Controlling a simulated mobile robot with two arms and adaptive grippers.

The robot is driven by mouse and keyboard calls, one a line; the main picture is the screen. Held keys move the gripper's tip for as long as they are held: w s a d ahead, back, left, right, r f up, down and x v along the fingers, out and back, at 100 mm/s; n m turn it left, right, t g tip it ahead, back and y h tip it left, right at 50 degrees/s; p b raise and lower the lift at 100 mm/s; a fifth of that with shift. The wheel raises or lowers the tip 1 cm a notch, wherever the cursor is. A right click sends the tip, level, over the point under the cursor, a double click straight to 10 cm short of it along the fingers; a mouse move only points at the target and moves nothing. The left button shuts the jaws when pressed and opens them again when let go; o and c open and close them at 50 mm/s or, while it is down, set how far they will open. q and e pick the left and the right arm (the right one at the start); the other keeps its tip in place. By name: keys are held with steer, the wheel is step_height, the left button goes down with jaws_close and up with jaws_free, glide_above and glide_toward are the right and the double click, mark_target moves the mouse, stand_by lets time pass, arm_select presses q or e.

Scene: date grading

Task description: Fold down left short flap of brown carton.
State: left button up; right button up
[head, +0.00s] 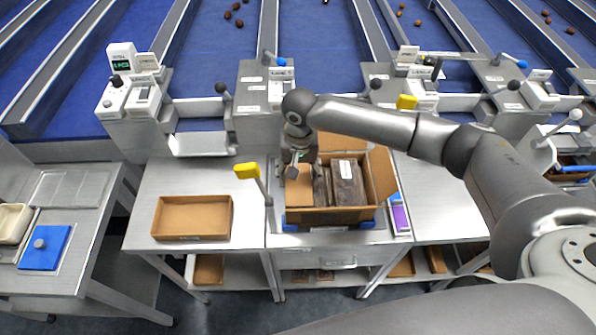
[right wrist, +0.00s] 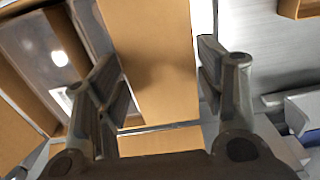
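The brown carton (head: 330,215) stands open on the steel bench, with dark wrapped packs (head: 347,183) inside. Its left short flap (head: 299,192) lies inward over the left part of the opening, roughly level. In the right wrist view the flap (right wrist: 155,60) is a plain brown panel between my fingers. My right gripper (head: 293,168) is just above this flap near its back end. Its fingers (right wrist: 162,75) are spread apart, and whether they touch the flap is unclear. The right short flap (head: 381,172) stands up and leans outward. My left gripper is not in view.
A shallow brown tray (head: 192,237) stands on the bench to the left. A yellow-headed lever (head: 247,171) rises close to the carton's left side. A purple item (head: 400,218) lies at the right. Grading machines with levers (head: 265,95) line the back.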

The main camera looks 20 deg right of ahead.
mark_target(299, 179)
steer(key=shift+o, duration=1.4)
step_height(299, 179, up, 12)
